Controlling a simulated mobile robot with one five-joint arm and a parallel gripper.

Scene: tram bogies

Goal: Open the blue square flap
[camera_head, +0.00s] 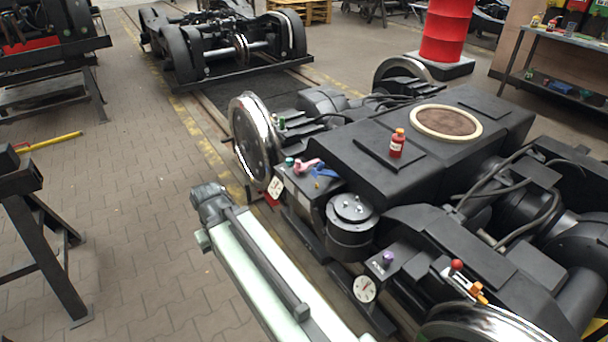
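A small blue part (324,172) sits on top of a dark box on the near side of the bogie, beside a pink part (307,165). It is the only clear blue piece on this box; it is too small to tell whether it is the square flap, or open or shut. My pale green arm crosses the lower middle of the view, with a dark joint at its far end, left of the box. I cannot make out my gripper or its fingers.
The black bogie (405,165) fills the right, with a red bottle (397,143), a round dial (364,289), a black cylinder (352,222) and a red-knobbed lever (456,265). A dark stand (40,240) is at left. Paved floor (130,180) lies clear between.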

